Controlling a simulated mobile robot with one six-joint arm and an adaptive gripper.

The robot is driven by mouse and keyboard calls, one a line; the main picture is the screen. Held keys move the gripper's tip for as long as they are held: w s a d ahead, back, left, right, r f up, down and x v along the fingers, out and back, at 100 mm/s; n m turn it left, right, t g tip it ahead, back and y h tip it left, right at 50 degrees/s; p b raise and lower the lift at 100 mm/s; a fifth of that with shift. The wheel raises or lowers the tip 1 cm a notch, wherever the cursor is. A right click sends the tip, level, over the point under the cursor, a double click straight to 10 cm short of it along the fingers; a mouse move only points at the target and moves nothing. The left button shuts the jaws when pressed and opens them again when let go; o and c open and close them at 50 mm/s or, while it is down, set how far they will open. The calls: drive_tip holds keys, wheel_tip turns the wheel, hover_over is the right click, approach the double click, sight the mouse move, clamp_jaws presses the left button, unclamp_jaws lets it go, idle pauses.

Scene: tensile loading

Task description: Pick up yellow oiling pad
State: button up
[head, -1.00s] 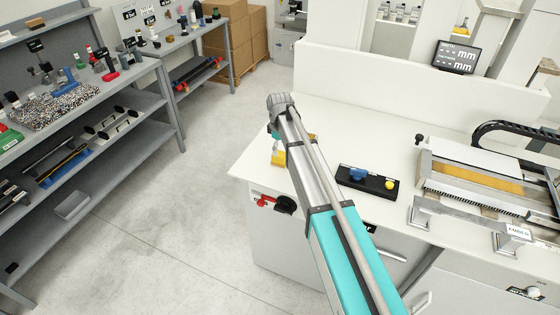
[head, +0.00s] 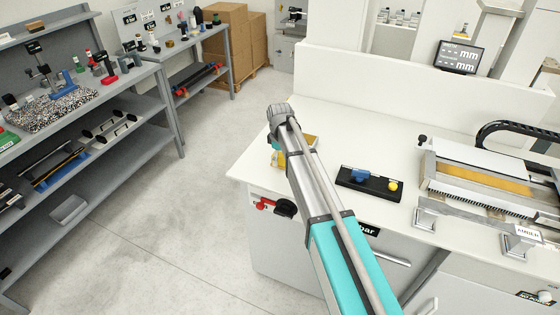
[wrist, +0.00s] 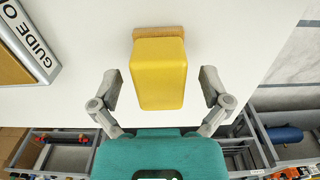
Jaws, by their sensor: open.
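In the wrist view the yellow oiling pad (wrist: 160,72) is a yellow block with a brown strip (wrist: 158,32) along its far end, above the white table top. My gripper (wrist: 161,84) is open, with one finger on each side of the pad and a gap on both sides.
A black tray (head: 370,184) with a blue piece and a yellow knob lies right of my arm. Further right is a machine bed (head: 480,180). A sign reading "GUIDE O" (wrist: 28,42) lies left in the wrist view. Shelves (head: 90,140) stand across the floor.

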clamp_jaws()
idle(0.5)
drive_tip(key=shift+r, duration=0.1)
drive_tip(key=shift+r+p, duration=0.9)
drive_tip(key=shift+p, duration=0.1)
drive_tip(key=s+d+r+p, duration=0.4)
drive_tip(key=s+r+p, duration=0.7)
drive_tip(key=s, duration=0.2)
drive_tip(key=shift+s, duration=0.2)
